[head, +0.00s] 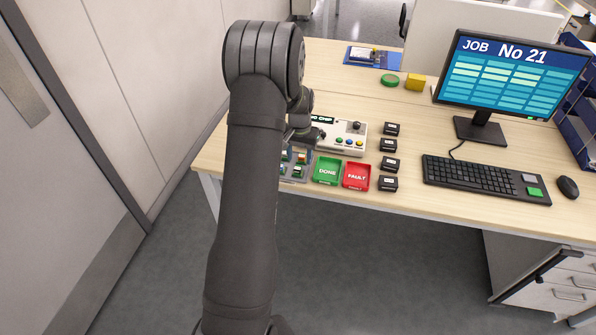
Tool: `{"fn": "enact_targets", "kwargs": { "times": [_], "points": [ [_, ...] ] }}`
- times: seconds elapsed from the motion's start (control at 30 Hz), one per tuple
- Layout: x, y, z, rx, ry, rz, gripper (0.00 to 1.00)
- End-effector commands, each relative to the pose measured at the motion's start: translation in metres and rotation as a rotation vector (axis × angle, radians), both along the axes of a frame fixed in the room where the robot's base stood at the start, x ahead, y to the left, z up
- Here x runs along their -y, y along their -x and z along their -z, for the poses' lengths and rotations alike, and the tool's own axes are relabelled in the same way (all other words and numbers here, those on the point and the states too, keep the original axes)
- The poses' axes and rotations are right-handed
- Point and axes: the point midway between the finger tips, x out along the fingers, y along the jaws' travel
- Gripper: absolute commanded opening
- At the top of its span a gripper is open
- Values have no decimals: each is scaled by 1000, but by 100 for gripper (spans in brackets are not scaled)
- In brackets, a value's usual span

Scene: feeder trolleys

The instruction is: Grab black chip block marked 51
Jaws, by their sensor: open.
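Several black chip blocks with small white labels stand in a column on the desk, right of the trays. They are the back block (391,129), the one below it (389,145), a third (390,163) and the front block (388,184). The labels are too small to read, so I cannot tell which is marked 51. My gripper (312,134) is partly hidden behind my arm. It is over the left part of the white console, left of the blocks and apart from them. No block shows in it.
The white console (350,130) with coloured buttons stands left of the blocks. In front are a green DONE tray (326,180), a red FAULT tray (357,187) and a grey rack (292,179) partly behind my arm. A keyboard (475,174) and monitor (512,75) stand right.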

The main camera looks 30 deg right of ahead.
Motion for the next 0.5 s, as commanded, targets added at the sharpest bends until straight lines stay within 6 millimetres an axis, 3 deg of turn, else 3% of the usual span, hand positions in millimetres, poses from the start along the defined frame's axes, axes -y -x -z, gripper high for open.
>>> {"fn": "enact_targets", "kwargs": {
  "times": [0.3,0.5],
  "points": [
    [-8,1,42,-1,-1,0,47],
    [-7,1,50,1,1,0,47]
  ]
}}
